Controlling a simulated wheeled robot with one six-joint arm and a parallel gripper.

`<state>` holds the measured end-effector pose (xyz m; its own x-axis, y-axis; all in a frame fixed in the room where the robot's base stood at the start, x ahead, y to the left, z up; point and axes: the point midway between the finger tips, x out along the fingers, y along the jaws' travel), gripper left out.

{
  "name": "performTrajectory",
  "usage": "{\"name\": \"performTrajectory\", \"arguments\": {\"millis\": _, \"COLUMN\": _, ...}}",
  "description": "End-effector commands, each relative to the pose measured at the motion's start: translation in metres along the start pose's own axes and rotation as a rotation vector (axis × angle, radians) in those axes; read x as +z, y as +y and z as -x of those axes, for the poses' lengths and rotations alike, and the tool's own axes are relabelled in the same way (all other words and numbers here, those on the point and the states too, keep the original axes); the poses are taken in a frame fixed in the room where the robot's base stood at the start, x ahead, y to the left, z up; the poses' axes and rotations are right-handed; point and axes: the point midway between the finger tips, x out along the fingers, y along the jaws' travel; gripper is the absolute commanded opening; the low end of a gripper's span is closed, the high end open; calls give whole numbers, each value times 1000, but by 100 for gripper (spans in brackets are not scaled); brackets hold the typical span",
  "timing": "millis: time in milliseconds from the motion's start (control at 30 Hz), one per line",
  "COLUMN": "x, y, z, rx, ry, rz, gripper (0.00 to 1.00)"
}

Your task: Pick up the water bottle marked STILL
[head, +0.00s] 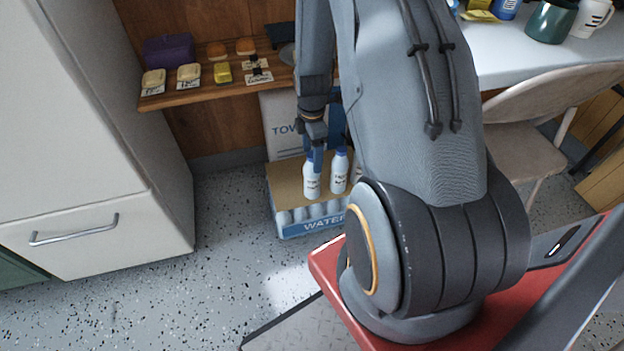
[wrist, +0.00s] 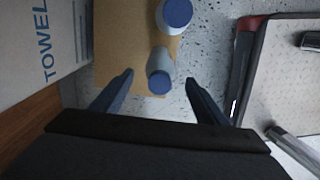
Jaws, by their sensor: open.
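Two white bottles with blue caps stand upright on a cardboard case marked WATER. The left bottle (head: 312,182) is directly under my gripper (head: 315,158); the right bottle (head: 339,172) stands close beside it. Both have dark lettering too small to read for sure, so I cannot tell which is marked STILL. In the wrist view my gripper (wrist: 159,78) is open, with the nearer bottle (wrist: 159,64) between the fingertips in the picture and the other bottle (wrist: 174,14) beyond it. The fingers hide part of the left bottle's cap in the head view.
The WATER case (head: 283,184) sits on the speckled floor. A TOWEL box (head: 280,118) stands behind it, also at left in the wrist view (wrist: 30,45). A wooden shelf (head: 205,90) with small labelled items is above. A white cabinet (head: 90,150) stands left; open floor lies between.

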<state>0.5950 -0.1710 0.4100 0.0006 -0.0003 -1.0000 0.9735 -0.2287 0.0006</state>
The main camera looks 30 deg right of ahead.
Motion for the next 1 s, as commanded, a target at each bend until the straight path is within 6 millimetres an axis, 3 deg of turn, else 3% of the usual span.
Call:
{"name": "performTrajectory", "arguments": {"millis": 333, "x": 0, "y": 0, "z": -46, "rx": -3, "ry": 0, "rz": -1, "gripper": 67}}
{"name": "performTrajectory", "arguments": {"millis": 600, "x": 0, "y": 0, "z": -49, "rx": -1, "ry": 0, "rz": -1, "gripper": 67}}
{"name": "performTrajectory", "arguments": {"millis": 1000, "x": 0, "y": 0, "z": -48, "rx": -1, "ry": 0, "rz": -1, "gripper": 0}}
